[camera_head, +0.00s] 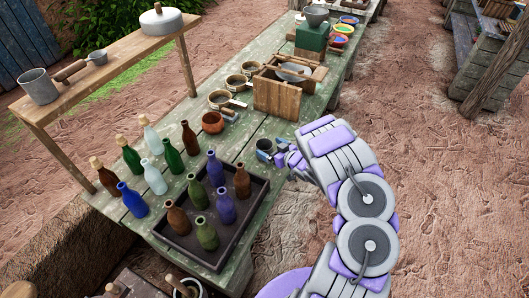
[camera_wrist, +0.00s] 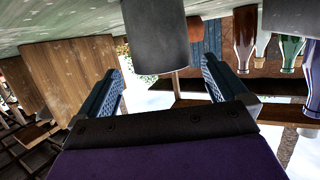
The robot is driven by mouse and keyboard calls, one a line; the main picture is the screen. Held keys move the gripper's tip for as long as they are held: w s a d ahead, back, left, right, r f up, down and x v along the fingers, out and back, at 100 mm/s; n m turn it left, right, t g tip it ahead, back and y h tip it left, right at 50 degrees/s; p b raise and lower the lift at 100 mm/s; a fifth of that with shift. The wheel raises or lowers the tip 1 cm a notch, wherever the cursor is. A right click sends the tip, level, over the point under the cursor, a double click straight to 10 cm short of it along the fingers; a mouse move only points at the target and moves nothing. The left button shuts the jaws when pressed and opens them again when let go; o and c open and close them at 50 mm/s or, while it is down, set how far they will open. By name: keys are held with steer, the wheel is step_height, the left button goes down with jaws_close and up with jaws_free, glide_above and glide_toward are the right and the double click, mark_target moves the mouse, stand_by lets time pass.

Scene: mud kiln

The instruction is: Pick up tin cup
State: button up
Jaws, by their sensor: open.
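A small grey tin cup (camera_head: 265,147) stands on the green table, right of the bottle tray and close to the table's right edge. In the wrist view, which appears upside down, the dark grey cup (camera_wrist: 155,38) is ahead of and between my fingers. My gripper (camera_head: 279,157) is low beside the cup, on its right side in the head view. In the wrist view my gripper (camera_wrist: 163,72) is open, with its two blue fingers spread wide and nothing held. I cannot tell whether a finger touches the cup.
A dark tray (camera_head: 224,246) of several bottles stands left of the cup, with more bottles behind. A brown bowl (camera_head: 213,122) and a wooden box (camera_head: 283,94) are near. A raised shelf (camera_head: 105,63) holds a larger grey mug (camera_head: 39,86).

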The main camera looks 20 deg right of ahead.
mark_target(260, 142)
steer(key=x, duration=0.4)
steer(key=shift+w+a+f+b, duration=0.1)
steer(key=shift+a+b, duration=0.05)
steer(key=shift+b, duration=0.25)
steer(key=shift+c, duration=0.2)
steer(key=c, duration=1)
